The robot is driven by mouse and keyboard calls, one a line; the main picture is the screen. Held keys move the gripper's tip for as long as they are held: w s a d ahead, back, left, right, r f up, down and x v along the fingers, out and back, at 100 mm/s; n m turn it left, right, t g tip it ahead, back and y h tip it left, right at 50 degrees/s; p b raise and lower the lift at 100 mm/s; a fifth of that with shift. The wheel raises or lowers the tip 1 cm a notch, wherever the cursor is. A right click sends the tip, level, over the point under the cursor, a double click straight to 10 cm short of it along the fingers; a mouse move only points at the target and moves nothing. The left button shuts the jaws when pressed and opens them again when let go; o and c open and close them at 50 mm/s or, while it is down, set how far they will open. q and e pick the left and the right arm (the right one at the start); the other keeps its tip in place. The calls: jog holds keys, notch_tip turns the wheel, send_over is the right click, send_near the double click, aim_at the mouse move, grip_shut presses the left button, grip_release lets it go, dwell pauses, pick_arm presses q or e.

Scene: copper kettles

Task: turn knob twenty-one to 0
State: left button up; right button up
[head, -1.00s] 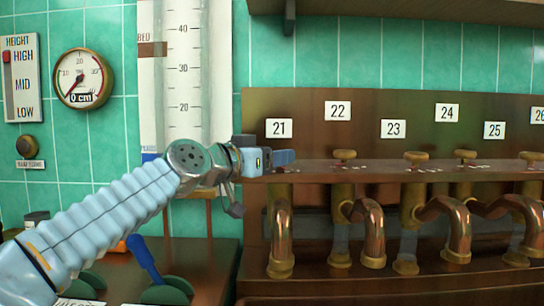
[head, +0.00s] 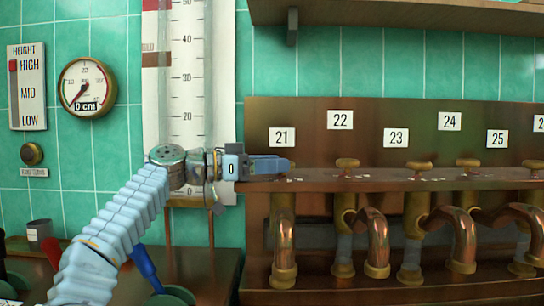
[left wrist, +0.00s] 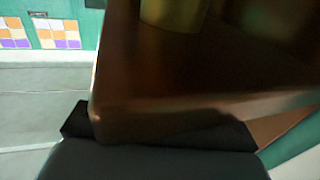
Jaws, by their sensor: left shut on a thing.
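The number plate 21 (head: 282,138) is on the brown back panel, above the leftmost copper pipe (head: 283,235). My left gripper (head: 284,166) reaches in from the left at the shelf edge under that plate, its blue fingers side-on. It is shut on knob twenty-one, which the fingers cover, so the knob's pointer and setting cannot be read. In the left wrist view a dark finger (left wrist: 150,160) lies along the bottom, close against the brown shelf (left wrist: 200,90). My right gripper is in neither view.
Brass knobs 22 (head: 347,165), 23 (head: 419,168) and 24 (head: 468,165) stand on the same shelf to the right. A round gauge (head: 87,85) reads 0 cm. A tall scale (head: 188,80) stands behind my arm. An upper shelf (head: 400,12) overhangs.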

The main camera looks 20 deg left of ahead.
pick_arm(q)
jog(key=shift+w+a+m+g+h+p, duration=0.1)
jog(key=shift+m+g+h+p, duration=0.45)
jog(key=shift+g, duration=0.25)
jog(key=o, duration=1.1)
jog(key=shift+c, duration=0.2)
jog(key=v, duration=1.3)
jog(key=shift+a, duration=0.35)
jog(key=shift+b, duration=0.3)
